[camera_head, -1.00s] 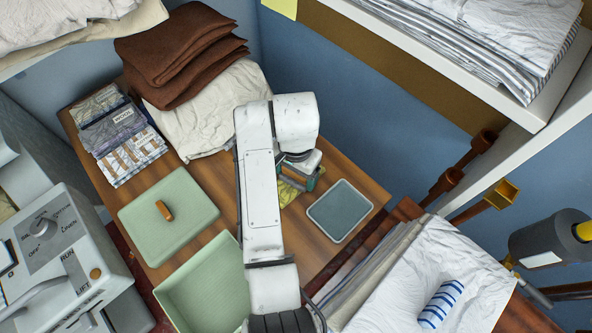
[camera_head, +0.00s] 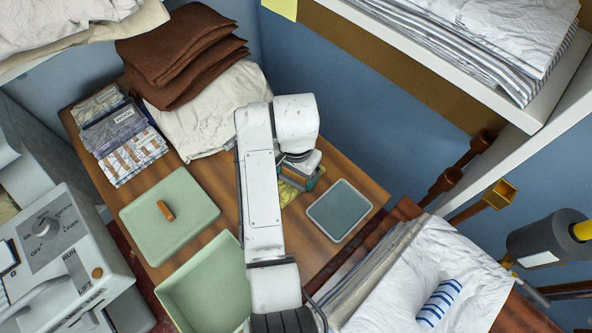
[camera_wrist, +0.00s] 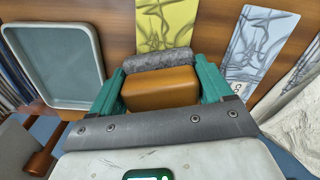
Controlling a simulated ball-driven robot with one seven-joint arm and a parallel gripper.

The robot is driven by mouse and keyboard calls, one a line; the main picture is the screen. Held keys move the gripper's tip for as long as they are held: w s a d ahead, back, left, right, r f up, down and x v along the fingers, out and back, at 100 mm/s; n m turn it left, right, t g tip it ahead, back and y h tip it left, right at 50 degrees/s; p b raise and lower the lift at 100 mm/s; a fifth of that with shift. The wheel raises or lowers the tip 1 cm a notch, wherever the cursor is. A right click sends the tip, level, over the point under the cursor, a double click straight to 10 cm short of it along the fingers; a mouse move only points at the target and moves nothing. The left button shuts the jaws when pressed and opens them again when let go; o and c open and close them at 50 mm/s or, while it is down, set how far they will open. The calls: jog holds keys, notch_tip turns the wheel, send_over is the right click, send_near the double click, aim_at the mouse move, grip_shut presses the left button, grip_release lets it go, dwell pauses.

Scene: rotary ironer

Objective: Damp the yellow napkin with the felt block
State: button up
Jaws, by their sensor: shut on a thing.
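The felt block has an orange-brown grip (camera_wrist: 160,88) and a grey felt pad (camera_wrist: 158,60). My gripper (camera_wrist: 160,84) is shut on the grip, with one teal finger on each side. In the head view my gripper (camera_head: 300,178) is low over the table, and my arm hides part of the area. The yellow napkin (camera_wrist: 166,22) lies flat with a grey branching pattern. The felt pad overlaps its near end in the wrist view; I cannot tell whether they touch. A little of the napkin (camera_head: 287,194) shows under my gripper in the head view.
A shallow grey-blue tray (camera_head: 340,210) lies beside the napkin; it also shows in the wrist view (camera_wrist: 98,62). A pale patterned cloth (camera_wrist: 262,42) lies on the napkin's other side. A green lid (camera_head: 168,232) and green bin (camera_head: 205,288) are at left. Brown cloths (camera_head: 175,50) are stacked behind.

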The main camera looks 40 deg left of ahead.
dwell(0.4)
notch_tip(320, 180, up, 7)
jog(key=p, duration=0.7)
dwell(0.6)
